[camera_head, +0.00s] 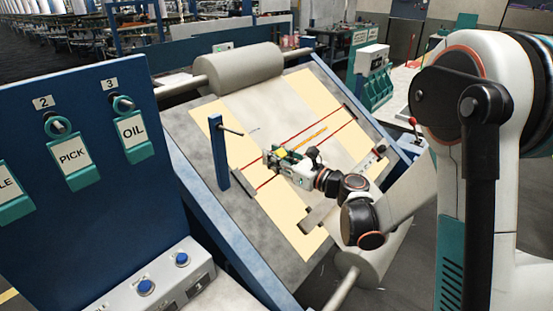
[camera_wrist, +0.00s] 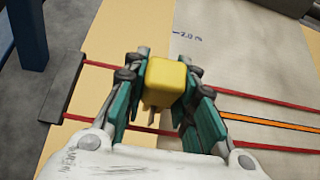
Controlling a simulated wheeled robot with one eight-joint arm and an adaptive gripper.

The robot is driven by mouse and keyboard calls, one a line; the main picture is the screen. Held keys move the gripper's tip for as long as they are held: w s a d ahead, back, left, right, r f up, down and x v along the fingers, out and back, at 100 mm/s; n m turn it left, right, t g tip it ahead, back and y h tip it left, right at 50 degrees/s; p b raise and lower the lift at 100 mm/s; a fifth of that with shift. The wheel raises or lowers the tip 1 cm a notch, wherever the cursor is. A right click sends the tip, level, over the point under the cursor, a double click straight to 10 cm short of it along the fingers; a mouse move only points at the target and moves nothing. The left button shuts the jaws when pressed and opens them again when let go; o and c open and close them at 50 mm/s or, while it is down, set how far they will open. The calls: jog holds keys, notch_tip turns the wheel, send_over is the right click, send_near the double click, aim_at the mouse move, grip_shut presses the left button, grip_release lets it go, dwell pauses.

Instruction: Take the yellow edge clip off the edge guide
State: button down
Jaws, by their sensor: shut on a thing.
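The yellow edge clip (camera_wrist: 166,80) is between the two teal fingers of my gripper (camera_wrist: 162,74) in the wrist view. The fingers are shut on its sides. A thin prong shows below the clip's yellow block. In the head view the yellow clip (camera_head: 281,153) shows small at my gripper (camera_head: 272,157), over the left part of the sloped panel. A dark grey bar (camera_wrist: 62,88) with red lines running from it lies left of my gripper; I cannot tell whether it is the edge guide. I cannot tell whether the clip touches anything below it.
The sloped panel carries pale cloth (camera_wrist: 262,65) and a cloth roll (camera_head: 238,68) at its top. An orange strip (camera_wrist: 270,124) lies between the red lines. A blue post (camera_head: 218,150) with a rod stands left of my gripper. A blue control panel (camera_head: 80,140) stands at the left.

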aim_at(283, 154)
jog(key=shift+s+d+r, duration=0.3)
jog(key=shift+r, duration=0.3)
jog(key=shift+s+d+r+p, duration=0.25)
jog(key=shift+r+p, duration=0.1)
jog(key=shift+r, duration=0.15)
jog(key=shift+s+d+r+p, duration=0.25)
jog(key=shift+r+p, duration=0.05)
jog(key=shift+r, duration=0.2)
jog(key=shift+s+d+r+p, duration=0.25)
jog(key=shift+r+p, duration=0.1)
jog(key=shift+r, duration=0.15)
jog(key=shift+f, duration=0.1)
